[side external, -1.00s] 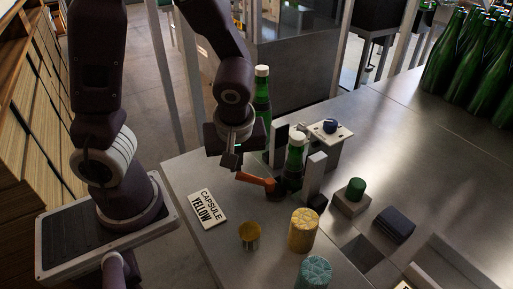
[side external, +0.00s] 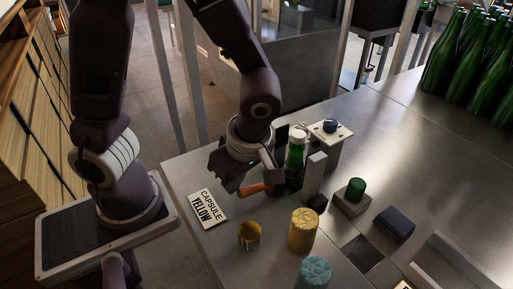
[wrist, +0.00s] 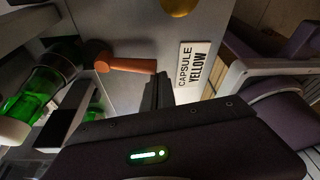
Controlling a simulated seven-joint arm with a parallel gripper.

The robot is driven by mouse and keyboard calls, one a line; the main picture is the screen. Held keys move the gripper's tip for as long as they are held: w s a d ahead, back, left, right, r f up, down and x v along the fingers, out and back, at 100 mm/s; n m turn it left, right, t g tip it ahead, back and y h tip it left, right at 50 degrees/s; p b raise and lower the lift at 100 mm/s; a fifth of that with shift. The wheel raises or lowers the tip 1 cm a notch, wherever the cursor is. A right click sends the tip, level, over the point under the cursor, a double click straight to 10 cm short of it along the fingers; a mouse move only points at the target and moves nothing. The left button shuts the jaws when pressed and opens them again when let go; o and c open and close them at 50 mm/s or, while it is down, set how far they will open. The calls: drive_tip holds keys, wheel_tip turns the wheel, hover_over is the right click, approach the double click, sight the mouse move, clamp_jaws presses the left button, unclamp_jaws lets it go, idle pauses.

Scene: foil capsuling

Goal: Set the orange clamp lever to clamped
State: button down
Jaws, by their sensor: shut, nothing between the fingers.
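The orange clamp lever (side external: 252,189) points left from its pivot, low in front of the clamped-in-place green bottle (side external: 295,165), which stands upright between grey posts and has a white top. In the wrist view the orange lever (wrist: 127,65) lies across the picture, its free end beside my fingertips. My gripper (side external: 270,178) is shut and empty, just behind the lever; it also shows in the wrist view (wrist: 158,86). Whether the fingers touch the lever I cannot tell. The pivot is partly hidden in the side view.
A "CAPSULE YELLOW" sign (side external: 207,209) lies left of the lever. A small yellow cup (side external: 249,235), a yellow cylinder (side external: 303,230) and a teal cylinder (side external: 314,272) stand in front. A green capsule on a block (side external: 352,199) stands right.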

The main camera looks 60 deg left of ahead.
drive_tip(key=shift+d, duration=0.2)
idle(0.5)
drive_tip(key=shift+d+r, duration=0.1)
drive_tip(key=shift+r, duration=0.15)
drive_tip(key=s+v, duration=0.1)
drive_tip(key=v, duration=0.8)
wheel_tip(320, 180, up, 7)
drive_tip(key=m+t+h, duration=0.4)
drive_tip(key=m+t, duration=0.2)
drive_tip(key=m, duration=1.5)
hover_over(211, 205)
drive_tip(key=shift+r, duration=0.1)
